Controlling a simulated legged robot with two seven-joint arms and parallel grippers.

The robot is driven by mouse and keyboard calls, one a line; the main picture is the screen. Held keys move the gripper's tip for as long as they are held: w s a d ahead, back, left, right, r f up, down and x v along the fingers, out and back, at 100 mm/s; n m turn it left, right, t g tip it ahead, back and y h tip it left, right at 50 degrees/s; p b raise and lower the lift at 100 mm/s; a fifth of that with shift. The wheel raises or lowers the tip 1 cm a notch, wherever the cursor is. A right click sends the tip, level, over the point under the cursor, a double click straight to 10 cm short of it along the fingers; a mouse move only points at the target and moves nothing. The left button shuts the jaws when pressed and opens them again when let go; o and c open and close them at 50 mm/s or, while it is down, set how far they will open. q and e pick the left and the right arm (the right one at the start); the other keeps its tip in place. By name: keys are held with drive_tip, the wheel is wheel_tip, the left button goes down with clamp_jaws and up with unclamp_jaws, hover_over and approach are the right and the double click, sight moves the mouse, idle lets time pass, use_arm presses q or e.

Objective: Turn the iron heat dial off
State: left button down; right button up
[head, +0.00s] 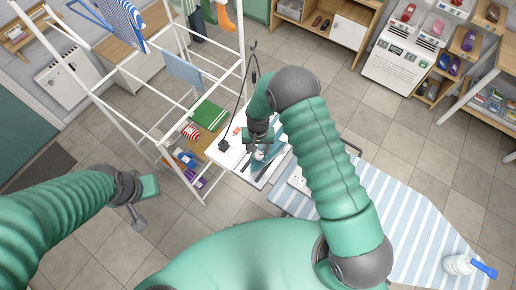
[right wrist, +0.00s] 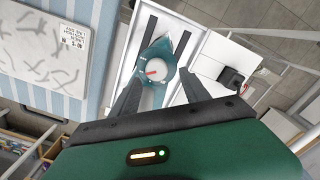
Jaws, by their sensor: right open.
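The teal iron (right wrist: 158,52) sits on a white rest (right wrist: 126,62) with dark strips, in the right wrist view. Its round white dial (right wrist: 157,70) carries a red mark that points left and slightly down in that view. My right gripper (right wrist: 158,92) is open, with one dark finger on either side of the dial end of the iron; contact cannot be told. In the head view my right gripper (head: 259,146) hangs over the iron (head: 272,153), hiding part of it. My left gripper (head: 142,203) is away at the left above the floor; its jaw opening is unclear.
The striped ironing board (head: 405,215) extends right, with a white spray bottle (head: 460,265) at its far end. A white drying rack (head: 160,100) stands left of the iron. A black cord (head: 241,95) rises near the right gripper. Open tiled floor lies beyond.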

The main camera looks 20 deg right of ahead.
sight(259, 156)
drive_tip(key=shift+w+f, duration=0.1)
drive_tip(key=shift+f, duration=1.05)
drive_tip(key=shift+s+d, duration=0.1)
drive_tip(key=shift+s, duration=0.7)
drive_tip(key=shift+w+f, duration=0.2)
drive_tip(key=shift+w, duration=0.25)
drive_tip(key=c, duration=0.8)
clamp_jaws()
use_arm(q)
drive_tip(key=shift+s+r, duration=0.45)
drive_tip(key=shift+r, duration=0.2)
use_arm(e)
drive_tip(key=shift+s+r, duration=0.15)
